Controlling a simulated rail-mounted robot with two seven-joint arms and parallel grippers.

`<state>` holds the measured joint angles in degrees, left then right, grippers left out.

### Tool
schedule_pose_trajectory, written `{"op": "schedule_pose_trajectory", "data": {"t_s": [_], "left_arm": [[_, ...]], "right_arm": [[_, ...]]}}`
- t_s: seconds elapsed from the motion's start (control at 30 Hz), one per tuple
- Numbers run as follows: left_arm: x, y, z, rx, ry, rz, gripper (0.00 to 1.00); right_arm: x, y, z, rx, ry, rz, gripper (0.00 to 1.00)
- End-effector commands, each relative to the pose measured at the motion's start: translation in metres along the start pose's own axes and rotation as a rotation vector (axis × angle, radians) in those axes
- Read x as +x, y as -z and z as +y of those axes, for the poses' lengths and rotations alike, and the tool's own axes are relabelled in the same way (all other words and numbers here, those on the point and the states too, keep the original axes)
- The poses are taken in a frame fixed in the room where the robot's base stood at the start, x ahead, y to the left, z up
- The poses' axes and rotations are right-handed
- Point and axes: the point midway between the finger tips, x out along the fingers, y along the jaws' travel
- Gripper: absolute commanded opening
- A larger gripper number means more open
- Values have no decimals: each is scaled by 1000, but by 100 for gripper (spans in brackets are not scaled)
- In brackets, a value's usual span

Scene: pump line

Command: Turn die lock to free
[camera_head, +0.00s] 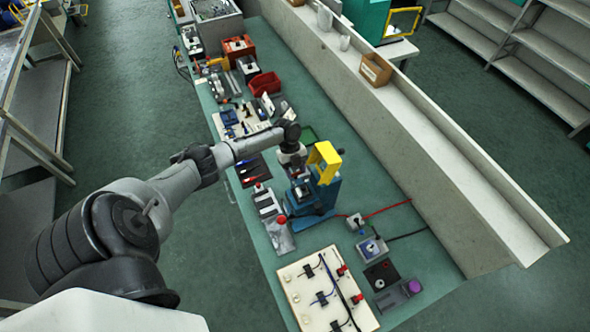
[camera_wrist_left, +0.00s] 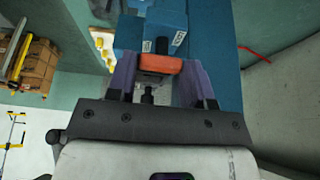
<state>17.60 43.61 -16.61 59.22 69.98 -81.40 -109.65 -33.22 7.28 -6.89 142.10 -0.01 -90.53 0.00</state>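A blue press-like machine (camera_head: 308,205) with a yellow guard frame (camera_head: 325,162) stands on the green bench. In the left wrist view its blue body (camera_wrist_left: 215,75) fills the upper middle, with an orange-red bar (camera_wrist_left: 160,65) on it, which looks like the die lock. My left gripper (camera_wrist_left: 158,68) has purple fingers on either side of this bar, and the bar spans the gap and appears to touch both. In the head view the left gripper (camera_head: 292,158) is at the machine's far side, its fingertips hidden. My right gripper is not in view.
A pale board with cables (camera_head: 325,290) lies at the bench's near end. Small grey units (camera_head: 372,246) with red and black leads are right of the machine. A red bin (camera_head: 264,83) and tools lie farther back. A ledge (camera_head: 425,135) borders the bench's right side.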

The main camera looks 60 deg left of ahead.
Motion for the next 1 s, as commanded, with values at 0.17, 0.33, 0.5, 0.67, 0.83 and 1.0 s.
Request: {"op": "schedule_pose_trajectory", "data": {"t_s": [0.17, 0.33, 0.5, 0.67, 0.83, 1.0], "left_arm": [[0, 0, 0, 0, -1, 0, 29], [0, 0, 0, -3, 0, 0, 23], [-1, 0, 1, -36, 14, 0, 23], [-2, 1, 2, -120, 49, 1, 23], [-2, 2, 3, -255, 105, 1, 23], [-2, 2, 3, -404, 168, 0, 23]], "right_arm": [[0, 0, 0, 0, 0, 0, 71], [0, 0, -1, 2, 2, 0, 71], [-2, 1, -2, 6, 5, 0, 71], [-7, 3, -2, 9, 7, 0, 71], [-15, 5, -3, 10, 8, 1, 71], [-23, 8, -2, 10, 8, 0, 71]]}}
